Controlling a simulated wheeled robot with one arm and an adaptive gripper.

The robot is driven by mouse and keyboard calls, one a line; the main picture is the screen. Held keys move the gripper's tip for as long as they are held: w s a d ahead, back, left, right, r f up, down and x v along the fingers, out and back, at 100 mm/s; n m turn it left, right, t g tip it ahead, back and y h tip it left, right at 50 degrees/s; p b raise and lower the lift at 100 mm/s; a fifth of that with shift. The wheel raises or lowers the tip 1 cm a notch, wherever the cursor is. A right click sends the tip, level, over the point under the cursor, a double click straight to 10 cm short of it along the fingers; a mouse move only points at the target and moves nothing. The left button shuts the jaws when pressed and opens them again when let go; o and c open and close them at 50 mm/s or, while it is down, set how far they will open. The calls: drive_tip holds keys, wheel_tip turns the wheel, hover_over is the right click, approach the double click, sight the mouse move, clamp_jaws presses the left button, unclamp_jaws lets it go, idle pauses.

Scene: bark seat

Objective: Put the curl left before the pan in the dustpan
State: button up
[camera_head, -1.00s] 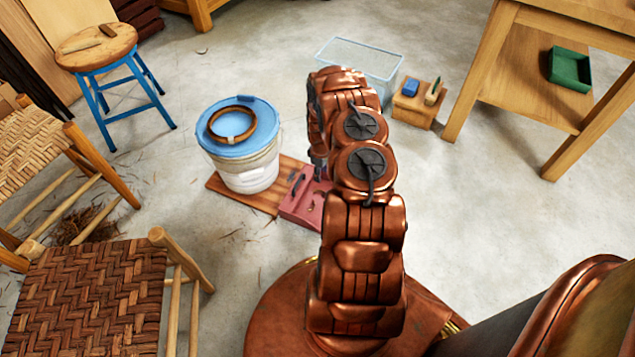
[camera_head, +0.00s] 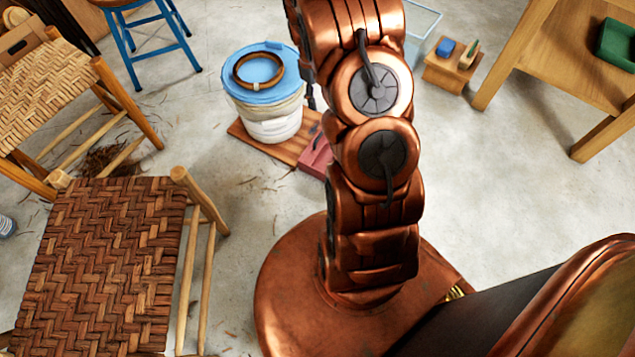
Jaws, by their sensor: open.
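The pinkish-red dustpan (camera_head: 314,160) lies on the floor at the edge of a wooden board, right of the white bucket. My arm covers its right part, so most of its inside is hidden. Thin brown bark shreds (camera_head: 250,181) lie scattered on the floor in front of the board and pan. I cannot tell which of them is the curl, or whether it is behind my arm. My copper arm rises through the middle of the picture and leaves the top edge. My gripper's jaws do not show.
The bucket (camera_head: 272,122) with a blue lid and a bark ring stands on the board (camera_head: 243,134). Woven chairs (camera_head: 105,260) fill the left. A blue-legged stool (camera_head: 130,55) stands behind. A small wooden block (camera_head: 447,76) and table (camera_head: 540,50) are right.

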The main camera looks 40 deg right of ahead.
drive_tip(key=s+a+r, duration=0.6)
drive_tip(key=a+r, duration=0.4)
drive_tip(key=s+a+r, duration=0.3)
drive_tip(key=s+a, duration=0.1)
drive_tip(key=s, duration=0.4)
drive_tip(key=s+a+r+g, duration=0.1)
drive_tip(key=s+a+r, duration=0.3)
drive_tip(key=s, duration=0.4)
drive_tip(key=s+a+r+m+g, duration=0.1)
drive_tip(key=s+a+r, duration=0.2)
drive_tip(key=s+a, duration=0.3)
drive_tip(key=shift+s+a+r+y, duration=0.15)
drive_tip(key=shift+s+r+y, duration=0.15)
drive_tip(key=shift+s, duration=0.6)
drive_tip(key=shift+r, duration=0.15)
